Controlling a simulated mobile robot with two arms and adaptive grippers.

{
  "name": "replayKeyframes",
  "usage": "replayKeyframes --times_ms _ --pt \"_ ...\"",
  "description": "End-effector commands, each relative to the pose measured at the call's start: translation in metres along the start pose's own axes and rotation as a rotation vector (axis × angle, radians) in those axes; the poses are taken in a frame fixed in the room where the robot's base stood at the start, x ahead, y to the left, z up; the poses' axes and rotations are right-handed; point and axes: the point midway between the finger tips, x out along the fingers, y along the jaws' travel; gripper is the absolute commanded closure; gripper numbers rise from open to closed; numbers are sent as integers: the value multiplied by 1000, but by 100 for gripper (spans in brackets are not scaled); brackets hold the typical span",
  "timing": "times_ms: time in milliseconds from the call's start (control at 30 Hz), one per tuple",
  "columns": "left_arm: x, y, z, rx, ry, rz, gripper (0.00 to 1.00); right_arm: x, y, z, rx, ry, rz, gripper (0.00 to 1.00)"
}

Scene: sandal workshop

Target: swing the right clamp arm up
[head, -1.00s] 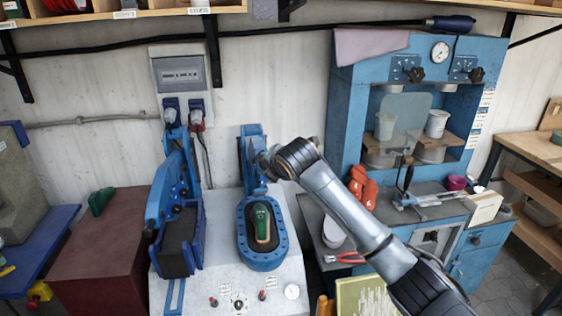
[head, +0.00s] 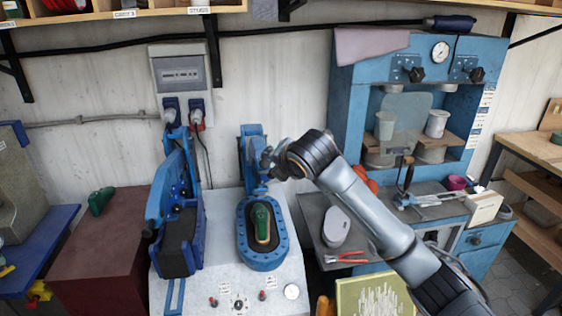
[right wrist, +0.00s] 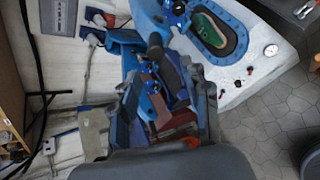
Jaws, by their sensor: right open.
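The press stand has two blue stations. The right clamp arm (head: 253,152) is blue and stands upright behind the right station's oval blue frame (head: 262,262). A green sandal piece (head: 262,222) lies in that frame. The left clamp arm (head: 170,190) is blue and stands over a dark pad. My right gripper (head: 268,166) is open just right of the right clamp arm; whether it touches it I cannot tell. The right wrist view shows its open fingers (right wrist: 165,100) with nothing clearly held between them. My left gripper is out of view.
A white console (head: 215,290) with knobs and a gauge carries both stations. A blue press (head: 345,110) stands at the right. Red pliers (head: 346,257) lie on the side table. A maroon block (head: 105,255) stands at the left.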

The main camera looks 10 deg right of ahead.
Motion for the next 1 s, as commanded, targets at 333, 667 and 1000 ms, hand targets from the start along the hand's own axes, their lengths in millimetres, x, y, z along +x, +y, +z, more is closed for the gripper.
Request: replayKeyframes --times_ms 333,667,1000 --pt "0 0 0 0 -1 0 100 -25 1 1 -1 -1 2 53" --pt "0 0 0 0 -1 0 100 -35 0 1 0 0 0 53" --pt "0 0 0 0 -1 0 100 -34 0 1 -1 0 -1 53"
